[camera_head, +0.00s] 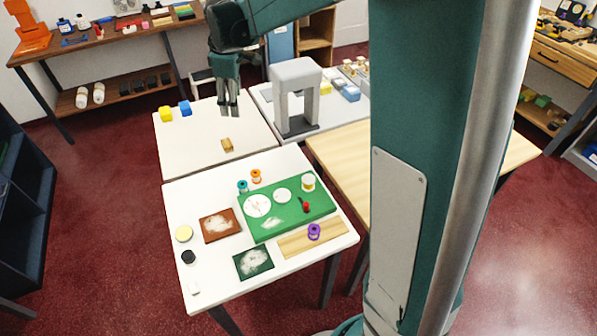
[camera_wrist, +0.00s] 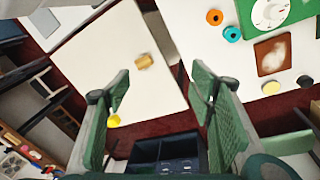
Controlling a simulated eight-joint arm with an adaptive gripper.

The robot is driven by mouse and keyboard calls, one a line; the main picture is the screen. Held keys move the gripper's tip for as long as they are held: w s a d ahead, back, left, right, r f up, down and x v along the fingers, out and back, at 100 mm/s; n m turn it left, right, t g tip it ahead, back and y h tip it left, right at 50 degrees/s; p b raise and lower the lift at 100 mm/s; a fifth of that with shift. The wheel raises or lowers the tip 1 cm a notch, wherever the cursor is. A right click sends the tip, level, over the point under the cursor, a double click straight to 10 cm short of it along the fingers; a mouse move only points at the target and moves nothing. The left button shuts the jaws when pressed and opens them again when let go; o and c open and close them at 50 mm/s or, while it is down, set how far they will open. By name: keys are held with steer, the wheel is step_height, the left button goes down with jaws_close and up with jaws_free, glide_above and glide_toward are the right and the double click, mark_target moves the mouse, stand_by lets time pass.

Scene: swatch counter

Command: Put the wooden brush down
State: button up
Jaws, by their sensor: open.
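The wooden brush (camera_head: 227,145) is a small tan block lying on the far white table (camera_head: 190,152), near its front right part. It also shows in the wrist view (camera_wrist: 144,61), on the pale tabletop beyond and between my fingertips. My gripper (camera_head: 229,112) hangs above that table, fingers pointing down and apart, with nothing between them. In the wrist view its two green fingers (camera_wrist: 160,80) are spread wide. The brush is apart from the fingers and nothing covers it.
A yellow block (camera_head: 166,114) and a blue block (camera_head: 185,108) sit at the table's back left. A grey arch-shaped stand (camera_head: 296,80) rises to the right. The nearer table holds a green board (camera_head: 262,229), spools and dusty plates. The tabletop left of the brush is clear.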

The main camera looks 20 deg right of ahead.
steer(key=s+d+r+m+t, duration=0.1)
steer(key=s+r+m, duration=0.15)
steer(key=s, duration=0.75)
steer(key=s+d+r+m+t, duration=0.1)
steer(key=s+d+r+m, duration=0.15)
steer(key=s, duration=0.65)
steer(key=s+r+m+t, duration=0.1)
steer(key=s+r+m, duration=0.15)
steer(key=s, duration=0.75)
steer(key=s+d+f+m+t, duration=0.1)
steer(key=s+f+m, duration=0.3)
steer(key=s, duration=0.7)
steer(key=shift+d+f+m+t, duration=0.2)
steer(key=shift+f+m+t, duration=0.15)
steer(key=shift+m+t, duration=0.15)
steer(key=shift+s, duration=0.1)
steer(key=shift+f+b, duration=0.3)
steer(key=shift+f, duration=0.05)
